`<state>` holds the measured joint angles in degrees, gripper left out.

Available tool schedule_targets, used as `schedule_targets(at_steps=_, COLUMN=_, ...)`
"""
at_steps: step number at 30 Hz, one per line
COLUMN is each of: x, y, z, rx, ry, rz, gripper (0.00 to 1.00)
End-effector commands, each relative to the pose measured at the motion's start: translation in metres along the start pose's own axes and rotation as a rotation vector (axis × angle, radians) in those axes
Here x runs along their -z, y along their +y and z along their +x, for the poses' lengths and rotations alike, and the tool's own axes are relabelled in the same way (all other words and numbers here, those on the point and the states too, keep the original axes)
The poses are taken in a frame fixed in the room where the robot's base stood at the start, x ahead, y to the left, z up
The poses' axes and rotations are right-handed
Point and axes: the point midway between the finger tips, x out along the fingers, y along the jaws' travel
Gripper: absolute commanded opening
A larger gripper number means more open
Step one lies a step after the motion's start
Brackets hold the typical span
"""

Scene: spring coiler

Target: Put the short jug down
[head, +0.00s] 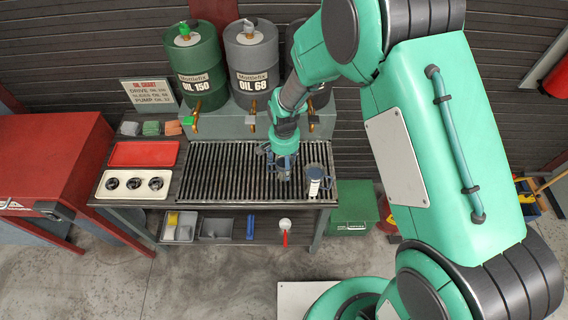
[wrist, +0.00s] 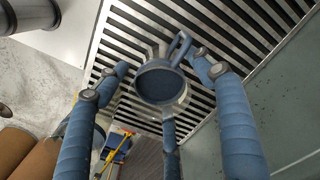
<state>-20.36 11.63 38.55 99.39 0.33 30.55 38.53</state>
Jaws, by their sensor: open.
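The wrist view shows the jug (wrist: 160,86) from above, with a dark round opening and a loop handle toward the top right. The jug's base is partly hidden.
Oil drums (head: 196,62) with brass taps stand behind the grate. A red tray (head: 144,153) and a white tray with dark round pieces (head: 104,190) lie left of it. A shelf below holds bins (head: 215,228). A green box (head: 353,218) stands at the right. The grate's left part is clear.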

Motion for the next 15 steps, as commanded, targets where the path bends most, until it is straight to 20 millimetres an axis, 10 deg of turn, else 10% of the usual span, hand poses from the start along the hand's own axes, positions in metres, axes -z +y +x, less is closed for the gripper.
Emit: schedule_targets(at_steps=15, x=0.000, y=0.000, z=-0.034, rx=0.001, ry=0.001, rz=0.000, gripper=0.68)
